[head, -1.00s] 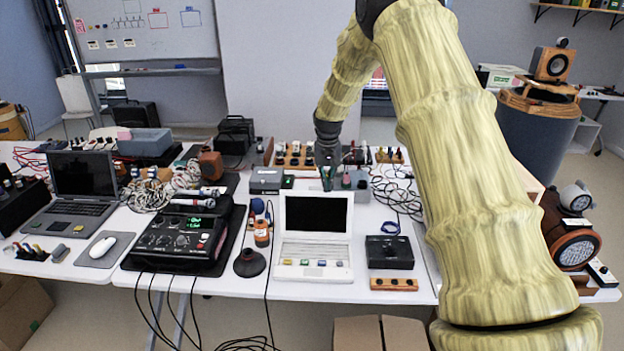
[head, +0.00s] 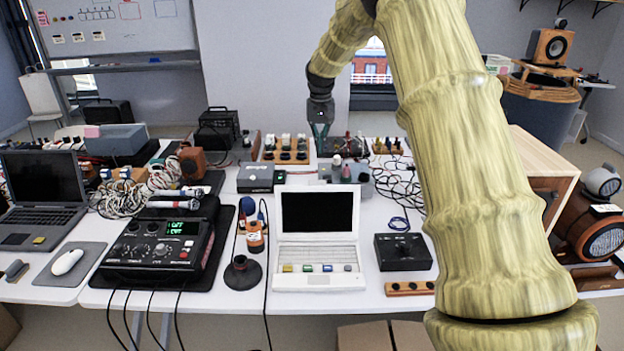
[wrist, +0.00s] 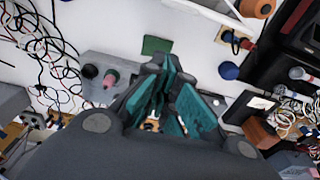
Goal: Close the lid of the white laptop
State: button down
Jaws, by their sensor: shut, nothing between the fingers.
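The white laptop (head: 318,250) stands open on the white table in the head view, its dark screen raised and facing me. Its keyboard base has several small coloured items along the front. My gripper (head: 320,130) is beyond and above the laptop's lid, pointing down, apart from it. In the wrist view its teal fingers (wrist: 172,95) are shut and empty, above the table.
A grey box (head: 256,178) and cables (head: 395,183) lie behind. A grey laptop (head: 42,195) is at far left.

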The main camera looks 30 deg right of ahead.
notch_tip(320, 180, down, 9)
jog(key=s+a+p, duration=0.2)
jog(key=p, duration=0.1)
jog(key=shift+s+a, duration=0.15)
jog(key=shift+s, duration=0.05)
dwell(0.6)
jog(key=shift+a, duration=0.1)
dwell(0.3)
